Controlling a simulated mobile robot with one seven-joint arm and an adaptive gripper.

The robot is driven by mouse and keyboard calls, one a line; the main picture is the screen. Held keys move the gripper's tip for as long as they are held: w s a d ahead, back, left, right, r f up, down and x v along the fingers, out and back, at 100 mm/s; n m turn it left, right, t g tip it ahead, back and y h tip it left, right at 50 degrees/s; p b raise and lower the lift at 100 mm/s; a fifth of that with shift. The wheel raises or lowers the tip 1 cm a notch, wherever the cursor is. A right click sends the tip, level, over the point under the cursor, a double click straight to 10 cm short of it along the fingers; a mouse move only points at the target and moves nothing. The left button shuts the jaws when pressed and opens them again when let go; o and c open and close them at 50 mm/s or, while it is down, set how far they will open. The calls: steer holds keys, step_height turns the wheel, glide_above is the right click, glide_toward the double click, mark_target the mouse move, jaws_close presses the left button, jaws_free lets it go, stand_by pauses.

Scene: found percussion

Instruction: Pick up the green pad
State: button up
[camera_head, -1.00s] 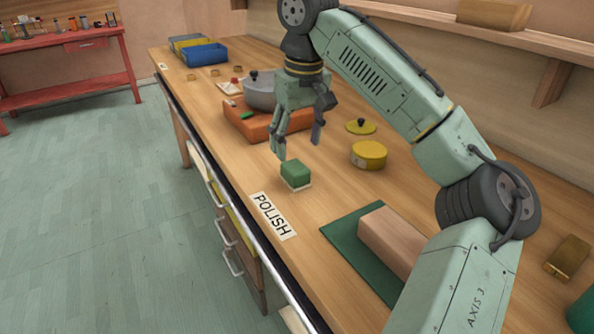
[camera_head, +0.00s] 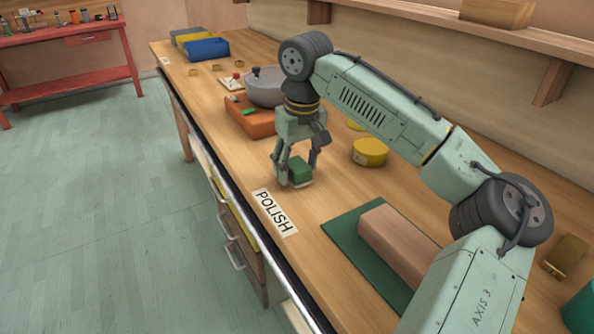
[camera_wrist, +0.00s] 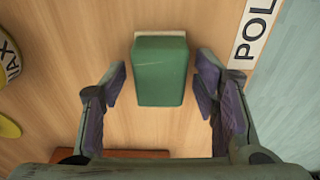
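The green pad (camera_head: 299,170) is a small block with a pale base, standing on the wooden bench beside the POLISH label (camera_head: 274,212). The green pad also shows in the wrist view (camera_wrist: 160,72), upper middle, partly between the fingers. My gripper (camera_head: 297,178) is lowered around it, one finger on each side. In the wrist view my gripper (camera_wrist: 160,88) is open, with a gap between each finger and the pad.
A yellow tin (camera_head: 369,152) stands to the right of the pad. A tan block (camera_head: 396,243) rests on a green mat (camera_head: 343,228) in front. The bench's front edge is close on the left.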

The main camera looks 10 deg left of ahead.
mark_target(294, 163)
steer(key=c, duration=1.1)
steer(key=shift+o, duration=0.2)
steer(key=shift+r, duration=0.15)
steer(key=shift+r, duration=0.6)
step_height(294, 163, up, 2)
steer(key=shift+s+a+b, duration=0.15)
steer(key=shift+b, duration=0.45)
steer(key=s+a+b, duration=0.1)
steer(key=s+a, duration=0.2)
steer(key=s, duration=0.4)
steer(key=s+a+r+b, duration=0.1)
steer(key=s+a+b, duration=0.1)
steer(key=s, duration=0.5)
steer(key=shift+s+a+r, duration=0.25)
steer(key=shift+a+r, duration=0.05)
steer(key=shift+a, duration=0.1)
